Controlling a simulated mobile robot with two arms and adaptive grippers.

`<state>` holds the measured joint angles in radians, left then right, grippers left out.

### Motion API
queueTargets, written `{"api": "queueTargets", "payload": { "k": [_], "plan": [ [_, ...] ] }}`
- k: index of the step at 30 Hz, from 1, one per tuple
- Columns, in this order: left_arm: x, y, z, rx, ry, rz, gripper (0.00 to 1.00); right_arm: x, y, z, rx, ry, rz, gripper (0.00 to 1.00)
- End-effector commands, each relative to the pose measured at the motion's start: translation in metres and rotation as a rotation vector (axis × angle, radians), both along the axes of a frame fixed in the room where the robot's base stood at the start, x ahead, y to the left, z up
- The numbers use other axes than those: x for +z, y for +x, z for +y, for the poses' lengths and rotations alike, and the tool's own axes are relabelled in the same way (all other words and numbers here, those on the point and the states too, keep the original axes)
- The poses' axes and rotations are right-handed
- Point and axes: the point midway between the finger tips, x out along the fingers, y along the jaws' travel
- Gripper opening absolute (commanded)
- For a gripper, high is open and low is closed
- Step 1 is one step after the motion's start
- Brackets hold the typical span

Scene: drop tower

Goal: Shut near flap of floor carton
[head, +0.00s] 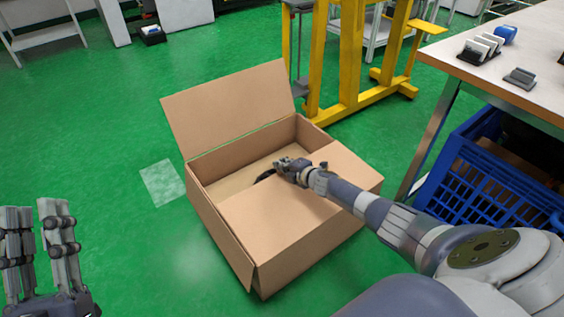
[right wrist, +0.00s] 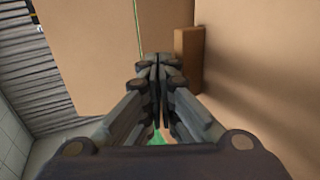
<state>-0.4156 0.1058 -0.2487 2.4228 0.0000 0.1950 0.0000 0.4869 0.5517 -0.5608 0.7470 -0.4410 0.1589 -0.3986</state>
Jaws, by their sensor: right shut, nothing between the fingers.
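The open brown floor carton (head: 212,225) stands on the green floor in the head view. Its far flap (head: 228,105) stands up and leans outward. The near flap (head: 290,215) lies roughly level over the near part of the opening. The far part of the inside shows bare cardboard. My right gripper (head: 283,168) is at the inner edge of the near flap, above the opening; I cannot tell if it touches. In the right wrist view its fingers (right wrist: 157,62) are together and empty, with cardboard around them. My left gripper (head: 39,208) is open and empty at the lower left, away from the carton.
A yellow frame (head: 350,65) stands behind the carton. A workbench (head: 545,75) and a blue crate (head: 490,185) are at the right. A pale floor patch (head: 162,183) lies left of the carton. The floor at left is clear.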

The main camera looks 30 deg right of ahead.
Motion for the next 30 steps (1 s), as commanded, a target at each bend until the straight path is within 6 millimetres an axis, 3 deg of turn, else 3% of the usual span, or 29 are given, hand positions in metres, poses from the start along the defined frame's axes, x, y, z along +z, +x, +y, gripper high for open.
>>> {"api": "queueTargets", "payload": {
  "k": [22,30],
  "plan": [
    [0.009,-0.007,0.001,-0.003,-0.017,-0.057,0.30,-0.006,-0.001,0.000,0.000,0.000,0.000,0.00],
    [-0.011,0.009,-0.001,0.005,0.023,0.083,0.30,0.003,-0.002,-0.001,0.000,0.000,-0.001,0.00]
  ]
}}
